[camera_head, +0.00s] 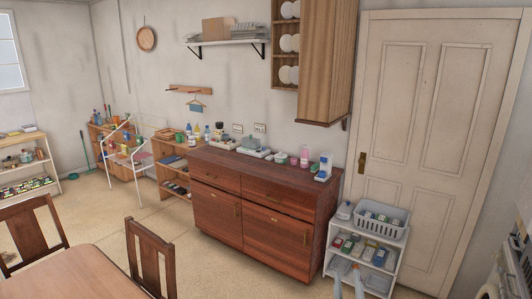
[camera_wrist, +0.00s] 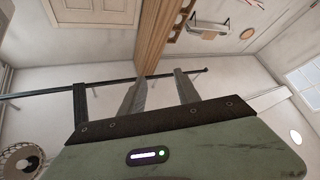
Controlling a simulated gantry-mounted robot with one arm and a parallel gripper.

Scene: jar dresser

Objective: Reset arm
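My gripper (camera_wrist: 159,76) shows in the wrist view. Its two grey fingers stand apart with nothing between them, so it is open and empty. The view is tilted and looks across the room, with no object close to the fingertips. In the head view, two pale upright shapes (camera_head: 347,279) stand low in front of the white shelf; I cannot tell whether they are my fingers. The reddish-brown dresser (camera_head: 262,223) has its drawers and doors shut. A pink bottle (camera_head: 305,157), small jars and a pale scale-like item stand on its top.
A white shelf unit (camera_head: 393,246) with a grey basket (camera_head: 392,216) and packets stands right of the dresser, before a closed door (camera_head: 430,130). A table (camera_head: 98,276) and chairs fill the lower left. A wooden wall cabinet (camera_head: 328,60) hangs above. Floor between table and dresser is clear.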

